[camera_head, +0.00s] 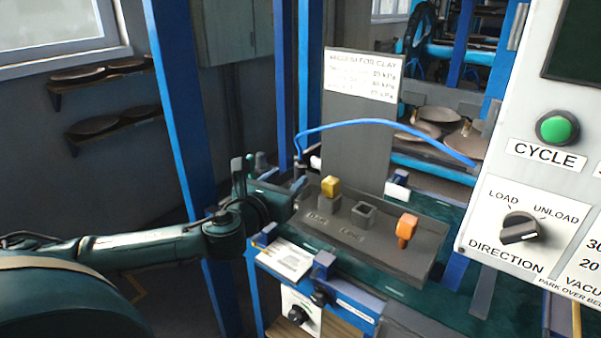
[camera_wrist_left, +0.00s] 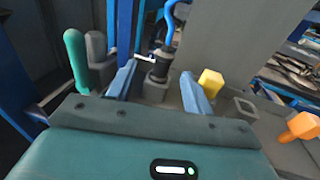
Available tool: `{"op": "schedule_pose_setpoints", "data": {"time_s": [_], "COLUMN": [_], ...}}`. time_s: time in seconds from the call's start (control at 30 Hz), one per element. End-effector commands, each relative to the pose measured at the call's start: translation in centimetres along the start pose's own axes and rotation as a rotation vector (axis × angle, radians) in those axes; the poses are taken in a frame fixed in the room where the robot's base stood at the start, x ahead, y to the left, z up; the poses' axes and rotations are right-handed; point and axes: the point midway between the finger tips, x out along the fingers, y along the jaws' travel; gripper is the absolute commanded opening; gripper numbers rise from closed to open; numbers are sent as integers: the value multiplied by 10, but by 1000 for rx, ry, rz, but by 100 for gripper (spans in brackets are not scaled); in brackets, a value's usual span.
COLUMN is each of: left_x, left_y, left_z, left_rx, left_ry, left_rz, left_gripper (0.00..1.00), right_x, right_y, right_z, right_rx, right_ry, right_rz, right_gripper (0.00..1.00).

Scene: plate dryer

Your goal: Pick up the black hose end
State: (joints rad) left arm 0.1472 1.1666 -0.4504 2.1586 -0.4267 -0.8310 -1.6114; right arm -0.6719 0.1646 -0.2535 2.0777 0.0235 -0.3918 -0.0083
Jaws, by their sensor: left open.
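The black hose end (camera_wrist_left: 160,66) stands upright in a dark holder in the left wrist view, with the blue hose (camera_wrist_left: 172,18) rising from its top. In the head view the hose end (camera_head: 299,170) is small, at the left end of the dark tray, and the blue hose (camera_head: 375,123) arches right from it. My left gripper (camera_head: 285,180) is beside it, open. In the left wrist view the hose end lies between the two blue-grey fingers (camera_wrist_left: 160,76); I cannot tell whether they touch it. My right gripper is not in view.
The dark tray (camera_head: 385,262) holds a yellow block (camera_head: 330,187), an empty square socket (camera_head: 363,213) and an orange piece (camera_head: 407,229). A green-handled item (camera_wrist_left: 76,58) stands left of the fingers. A blue post (camera_head: 185,120) and control panel (camera_head: 540,210) flank the area.

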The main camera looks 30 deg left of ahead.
Motion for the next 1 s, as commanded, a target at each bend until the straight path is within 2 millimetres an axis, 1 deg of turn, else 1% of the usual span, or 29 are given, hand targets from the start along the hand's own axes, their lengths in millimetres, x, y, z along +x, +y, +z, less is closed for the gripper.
{"op": "schedule_pose_setpoints", "data": {"time_s": [0.03, 0.1, 0.23, 0.4, 0.53, 0.63, 0.83, 1.0], "left_x": [5, 9, 18, 44, 58, 62, 62, 62], "left_y": [0, -1, -2, -5, -5, -5, -5, -4], "left_z": [1, 0, 3, 7, 4, 3, 3, 3], "left_rx": [-3, -2, -4, -5, -3, -2, -1, -1], "left_ry": [0, 1, -1, -1, 1, 1, 2, 2], "left_rz": [0, -1, -1, 0, 0, -2, -2, -1], "left_gripper": [51, 51, 51, 51, 51, 51, 51, 37], "right_x": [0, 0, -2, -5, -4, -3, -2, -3], "right_y": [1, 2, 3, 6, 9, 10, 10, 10], "right_z": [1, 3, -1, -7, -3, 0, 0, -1], "right_rx": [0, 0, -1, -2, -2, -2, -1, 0], "right_ry": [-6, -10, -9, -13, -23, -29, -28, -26], "right_rz": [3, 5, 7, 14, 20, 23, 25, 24], "right_gripper": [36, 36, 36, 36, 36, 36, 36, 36]}}
